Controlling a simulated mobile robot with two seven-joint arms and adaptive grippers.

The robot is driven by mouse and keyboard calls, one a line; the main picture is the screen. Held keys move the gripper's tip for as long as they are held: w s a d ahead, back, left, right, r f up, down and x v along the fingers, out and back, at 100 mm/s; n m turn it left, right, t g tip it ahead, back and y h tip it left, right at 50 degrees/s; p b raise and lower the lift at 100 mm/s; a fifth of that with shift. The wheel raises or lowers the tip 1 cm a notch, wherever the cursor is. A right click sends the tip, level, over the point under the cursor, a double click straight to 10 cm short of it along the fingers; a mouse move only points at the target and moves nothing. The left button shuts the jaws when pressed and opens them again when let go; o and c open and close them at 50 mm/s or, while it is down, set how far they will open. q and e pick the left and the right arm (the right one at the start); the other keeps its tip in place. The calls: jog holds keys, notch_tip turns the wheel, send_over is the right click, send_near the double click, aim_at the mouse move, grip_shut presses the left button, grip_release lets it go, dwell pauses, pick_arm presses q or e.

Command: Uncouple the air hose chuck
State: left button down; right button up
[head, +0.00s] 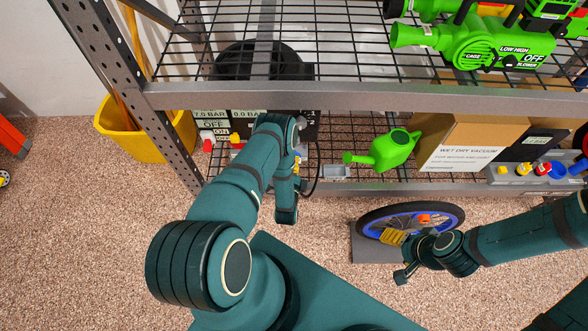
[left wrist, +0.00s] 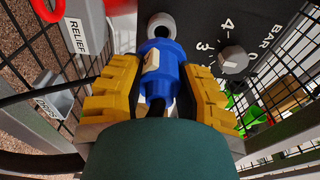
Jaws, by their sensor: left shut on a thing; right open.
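The blue air hose chuck (left wrist: 163,74) with a pale button on its side shows in the left wrist view. Its far end meets a pale round fitting (left wrist: 161,26) on a dark panel; whether it is still locked on I cannot tell. My left gripper (left wrist: 160,82) is shut on the chuck, with a yellow finger on each side. In the head view my left arm mostly hides this gripper and the chuck. A black hose (head: 317,172) curves beside the arm. My right gripper (head: 391,238) is open in front of a blue-rimmed wheel.
The dark panel carries a knob (left wrist: 234,60) with a BAR scale. A RELIEF label (left wrist: 76,37) and red ring (left wrist: 46,10) are at left. The wheel (head: 446,213) is by the lower shelf (head: 360,188). A green watering can (head: 391,150) stands on that shelf.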

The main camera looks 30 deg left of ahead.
pick_arm(q)
jog(key=shift+b+x, duration=0.4)
jog(key=shift+x, duration=0.95)
jog(key=shift+s+a, duration=0.1)
jog(key=shift+a, duration=0.05)
dwell(0.6)
jog(key=shift+b+x, duration=0.85)
jog(key=shift+x, duration=0.6)
jog(key=c, duration=0.6)
grip_release()
jog(key=shift+a, duration=0.2)
jog(key=shift+c, duration=0.2)
jog(key=v, duration=1.2)
